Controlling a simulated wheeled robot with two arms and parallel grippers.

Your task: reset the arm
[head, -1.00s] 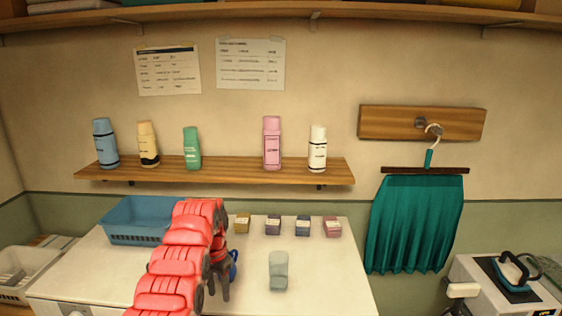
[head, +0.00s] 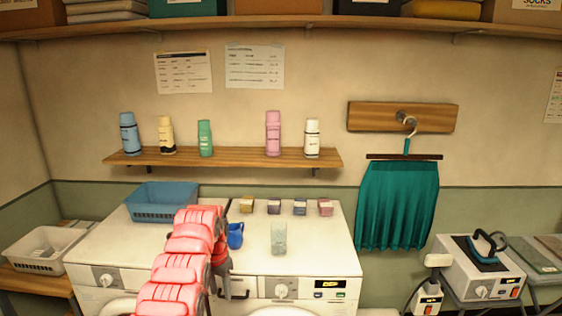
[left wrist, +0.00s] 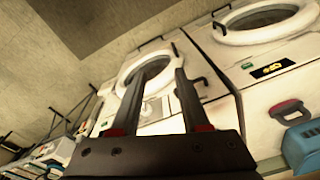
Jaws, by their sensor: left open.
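My red left arm (head: 180,265) rises from the bottom edge in the head view and bends down at its top. The left gripper (head: 232,285) hangs at the front edge of the white machines, small and partly hidden by the arm. In the left wrist view the gripper (left wrist: 160,74) has its two dark fingers apart with nothing between them. Beyond the fingers are the round door (left wrist: 146,68) and white front of a machine, tilted in the picture. My right gripper is in neither view.
On the machine top (head: 310,240) are a blue basket (head: 160,204), a blue cup (head: 235,236), a clear cup (head: 279,238) and several small boxes. Bottles stand on the wall shelf (head: 225,158). A teal cloth (head: 397,205) hangs at the right. A white basket (head: 42,250) stands left.

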